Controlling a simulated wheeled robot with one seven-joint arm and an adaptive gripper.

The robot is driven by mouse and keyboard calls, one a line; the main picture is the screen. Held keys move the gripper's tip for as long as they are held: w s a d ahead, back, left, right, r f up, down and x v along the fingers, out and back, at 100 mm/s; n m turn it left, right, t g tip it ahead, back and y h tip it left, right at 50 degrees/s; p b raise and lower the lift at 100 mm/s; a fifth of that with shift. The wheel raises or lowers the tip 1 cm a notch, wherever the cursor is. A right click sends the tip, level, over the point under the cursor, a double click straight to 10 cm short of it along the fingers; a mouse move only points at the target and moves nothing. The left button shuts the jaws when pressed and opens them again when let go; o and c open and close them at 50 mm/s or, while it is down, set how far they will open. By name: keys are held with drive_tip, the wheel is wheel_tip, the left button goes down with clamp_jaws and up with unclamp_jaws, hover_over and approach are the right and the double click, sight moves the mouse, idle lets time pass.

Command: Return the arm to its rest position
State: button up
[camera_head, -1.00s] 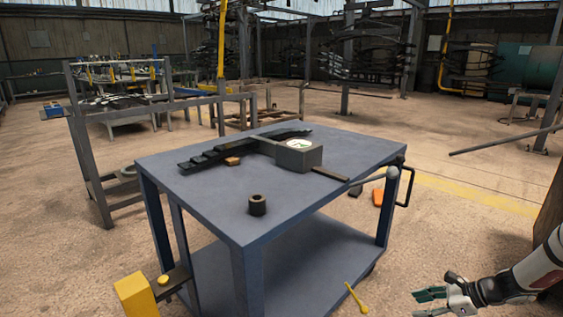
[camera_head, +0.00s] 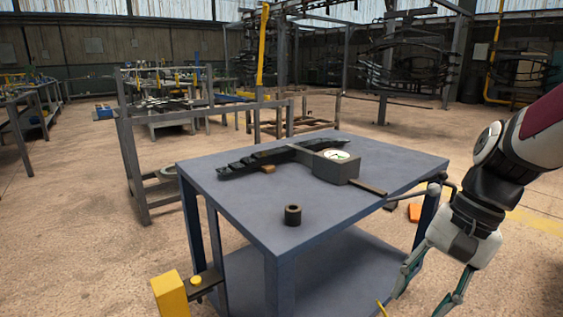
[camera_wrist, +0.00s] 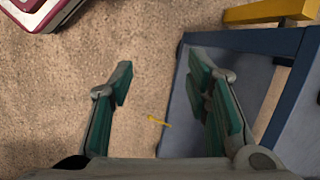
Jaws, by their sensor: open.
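My gripper (camera_head: 428,290) hangs at the right of the head view, fingers pointing down, beside the right front of the blue-grey cart (camera_head: 240,205). Its fingers are spread wide and nothing is between them. In the wrist view my gripper (camera_wrist: 165,95) shows two teal-padded fingers apart, over the floor and the edge of the cart's lower shelf. My arm comes in from the right edge of the head view.
On the cart top lie a dark leaf spring (camera_head: 280,157), a box with a dial (camera_head: 338,168) and a dark cylinder (camera_head: 292,215). A yellow post (camera_head: 170,296) stands at front left. A yellow item (camera_wrist: 158,121) lies below my gripper.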

drive_tip(key=s+a+r+n+h, duration=0.15)
drive_tip(key=s+n, duration=0.25)
drive_tip(key=s, duration=0.6)
drive_tip(key=s+a+r+n+h, duration=0.1)
drive_tip(key=s+n+h, duration=0.25)
drive_tip(key=s, duration=0.65)
wheel_tip(320, 180, up, 40)
drive_tip(key=t+y+p, duration=0.1)
drive_tip(key=t+p, duration=0.3)
drive_tip(key=p, duration=3.4)
drive_tip(key=shift+t, duration=0.3)
